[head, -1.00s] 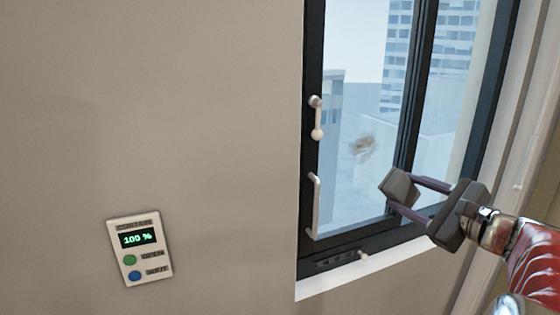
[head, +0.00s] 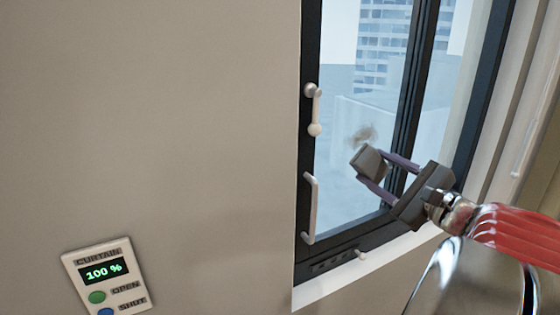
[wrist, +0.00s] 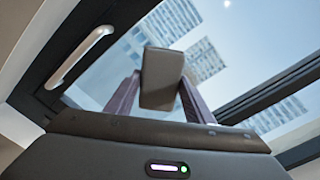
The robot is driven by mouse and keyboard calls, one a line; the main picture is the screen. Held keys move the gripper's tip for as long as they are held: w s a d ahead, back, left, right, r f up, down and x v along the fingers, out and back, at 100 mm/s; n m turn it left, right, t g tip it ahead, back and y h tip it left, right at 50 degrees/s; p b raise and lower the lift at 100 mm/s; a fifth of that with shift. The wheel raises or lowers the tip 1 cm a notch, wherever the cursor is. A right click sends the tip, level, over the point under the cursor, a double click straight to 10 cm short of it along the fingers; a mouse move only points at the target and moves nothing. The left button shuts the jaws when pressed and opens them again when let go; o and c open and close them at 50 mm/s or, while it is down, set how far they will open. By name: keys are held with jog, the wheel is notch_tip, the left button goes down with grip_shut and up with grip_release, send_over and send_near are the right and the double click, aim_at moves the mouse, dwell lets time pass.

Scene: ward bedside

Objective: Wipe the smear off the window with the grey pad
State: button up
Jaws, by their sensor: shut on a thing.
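The brown smear (head: 364,134) is on the left window pane (head: 345,190). My gripper (head: 374,173) is shut on the grey pad (head: 368,161) and holds it in front of the pane, just below and to the right of the smear in the head view. I cannot tell whether the pad touches the glass. In the wrist view the grey pad (wrist: 162,80) sits between the two purple fingers, with the pane (wrist: 115,75) behind it.
The dark window frame (head: 308,150) carries a white lever (head: 314,110) and a white handle (head: 311,210) on its left side. A dark upright (head: 412,90) divides the panes. A curtain control panel (head: 104,275) reading 100 % is on the wall at lower left.

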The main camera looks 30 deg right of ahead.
jog(key=shift+w+a, duration=0.15)
jog(key=shift+w, duration=0.05)
jog(key=shift+w, duration=2.9)
jog(key=shift+w, duration=0.95)
jog(key=shift+d, duration=1.7)
jog(key=shift+w+d, duration=0.1)
jog(key=shift+d, duration=1.6)
